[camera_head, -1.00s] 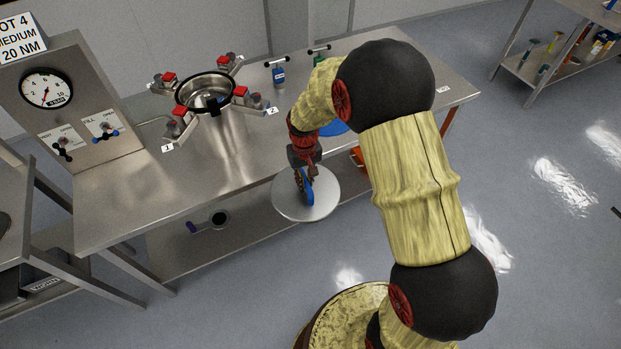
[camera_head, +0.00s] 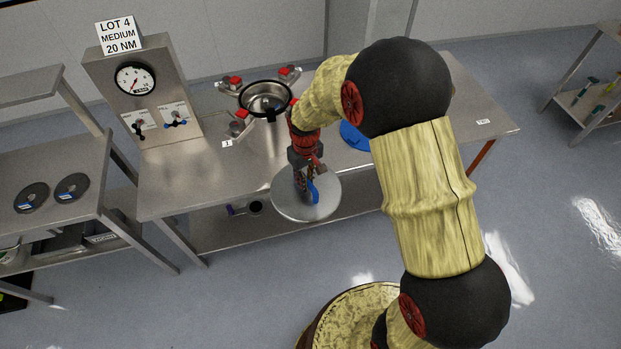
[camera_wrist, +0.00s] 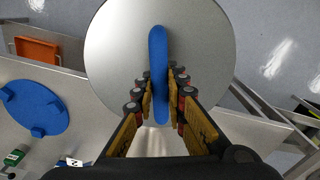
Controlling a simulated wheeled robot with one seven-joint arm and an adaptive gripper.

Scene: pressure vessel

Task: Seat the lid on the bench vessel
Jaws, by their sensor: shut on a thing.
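The lid (camera_head: 290,207) is a round silver disc with a blue bar handle (camera_wrist: 158,70). My gripper (camera_head: 308,190) is shut on the blue handle and holds the lid level, off the bench's front edge. In the wrist view my gripper (camera_wrist: 162,100) has its fingers on both sides of the handle, with the lid (camera_wrist: 205,50) beyond them. The bench vessel (camera_head: 266,98) is an open steel pot with a dark rim and red-topped clamps around it, on the bench behind the lid. My arm hides part of its right side.
The steel bench (camera_head: 185,190) carries a gauge panel (camera_head: 140,85) at left and a blue round stand (camera_wrist: 36,108) right of the vessel. A side table (camera_head: 90,205) at left holds two dark discs. An orange bin (camera_wrist: 38,50) shows below the bench. Floor in front is open.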

